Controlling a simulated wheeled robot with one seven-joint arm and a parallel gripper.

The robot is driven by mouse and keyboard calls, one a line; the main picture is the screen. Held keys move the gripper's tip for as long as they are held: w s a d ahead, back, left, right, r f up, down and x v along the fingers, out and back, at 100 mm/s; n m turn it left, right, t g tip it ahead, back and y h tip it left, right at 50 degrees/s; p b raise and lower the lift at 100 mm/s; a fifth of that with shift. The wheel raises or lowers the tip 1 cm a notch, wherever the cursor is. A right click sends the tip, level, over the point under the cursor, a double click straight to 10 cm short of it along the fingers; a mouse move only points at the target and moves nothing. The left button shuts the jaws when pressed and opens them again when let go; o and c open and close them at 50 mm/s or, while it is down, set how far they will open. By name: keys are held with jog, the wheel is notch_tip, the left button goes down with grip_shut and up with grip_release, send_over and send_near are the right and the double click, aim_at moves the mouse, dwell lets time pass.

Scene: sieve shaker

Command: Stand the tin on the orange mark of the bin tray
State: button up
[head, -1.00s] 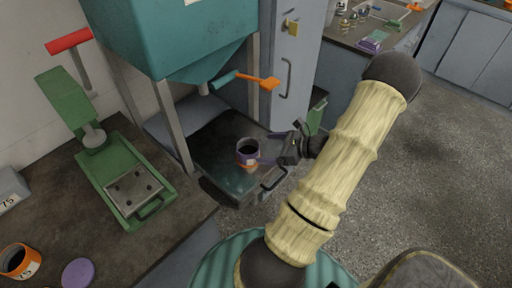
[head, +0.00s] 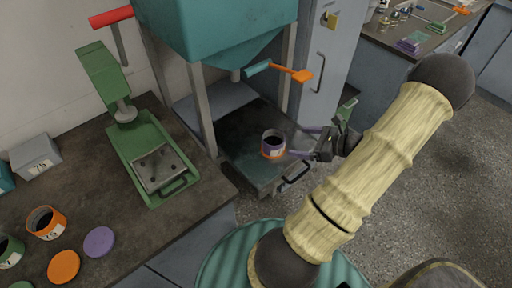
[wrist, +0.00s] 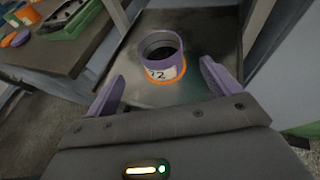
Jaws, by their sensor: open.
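The tin (head: 272,147) is purple, open-topped and dark inside, with a white label. It stands upright on the dark bin tray (head: 236,150) beneath the teal hopper. An orange mark (wrist: 180,77) shows as a curved edge around the front of the tin's base in the wrist view; the rest of it is hidden under the tin. My gripper (head: 302,143) is open just right of the tin in the head view, its purple fingers pointing at it. In the wrist view the tin (wrist: 161,48) sits beyond and between the fingertips, apart from both.
The teal hopper (head: 215,30) on grey legs rises over the tray, with an orange-ended handle (head: 300,75) jutting out. A green press (head: 150,150) stands on the left bench near an orange tin (head: 46,222) and loose lids. A grey cabinet (head: 325,60) stands behind my gripper.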

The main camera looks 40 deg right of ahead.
jog(key=w+a+r+n+g+h, duration=0.1)
jog(key=a+r+n+g+h, duration=0.2)
jog(key=a+n, duration=1.2)
jog(key=w+a+r+n+g+h, duration=0.1)
jog(key=a+r+n+g+h, duration=0.2)
jog(key=a+n, duration=1.2)
notch_tip(320, 180, up, 4)
jog(key=g, duration=0.3)
jog(key=shift+w+f+n, duration=0.15)
jog(key=shift+w+n, duration=0.1)
jog(key=shift+n, duration=0.05)
jog(key=shift+a, duration=0.1)
